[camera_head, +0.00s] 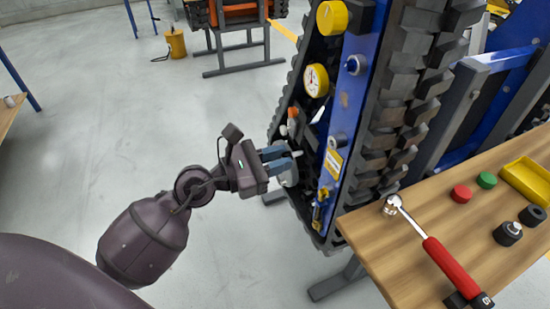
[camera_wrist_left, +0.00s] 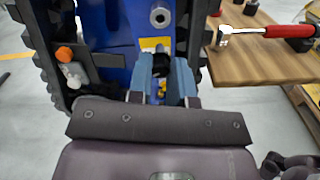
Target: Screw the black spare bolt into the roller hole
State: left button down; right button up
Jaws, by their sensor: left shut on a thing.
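My left gripper (camera_head: 293,156) is level in front of the tracked carrier's blue side plate, its fingers pointing right. In the left wrist view its two blue-grey fingers (camera_wrist_left: 161,62) are shut on a black piece (camera_wrist_left: 153,45), which looks like the black bolt. A pale shank tip (camera_head: 298,153) shows at the fingertips in the head view. A grey ring with a dark hole (camera_head: 337,141) sits on the blue plate, apart from the gripper; it also shows in the left wrist view (camera_wrist_left: 160,17). Whether it is the roller hole is unclear. My right gripper is not in view.
The wooden bench (camera_head: 400,250) at right holds a red-handled ratchet (camera_head: 440,260), a red cap (camera_head: 461,193), a green cap (camera_head: 486,180), black round pieces (camera_head: 507,234) and a yellow tray (camera_head: 528,180). An orange-tipped lever (camera_head: 292,113) stands near the gripper.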

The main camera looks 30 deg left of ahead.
aim_at(295, 153)
pick_arm(q)
jog(key=shift+x, duration=0.8)
jog(key=shift+p+x, duration=0.45)
jog(key=shift+x, duration=1.35)
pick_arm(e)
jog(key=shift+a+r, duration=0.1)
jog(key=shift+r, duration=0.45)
pick_arm(q)
jog(key=shift+p, duration=0.7)
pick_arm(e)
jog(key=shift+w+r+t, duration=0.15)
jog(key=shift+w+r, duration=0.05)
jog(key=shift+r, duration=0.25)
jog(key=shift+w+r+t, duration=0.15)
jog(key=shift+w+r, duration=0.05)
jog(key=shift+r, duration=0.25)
pick_arm(q)
jog(key=shift+p+x, duration=0.4)
jog(key=shift+x, duration=1.6)
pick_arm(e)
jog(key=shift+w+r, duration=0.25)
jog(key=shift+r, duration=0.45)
pick_arm(q)
jog(key=c, duration=1)
grip_release()
jog(key=shift+o, duration=0.2)
jog(key=shift+s, duration=0.1)
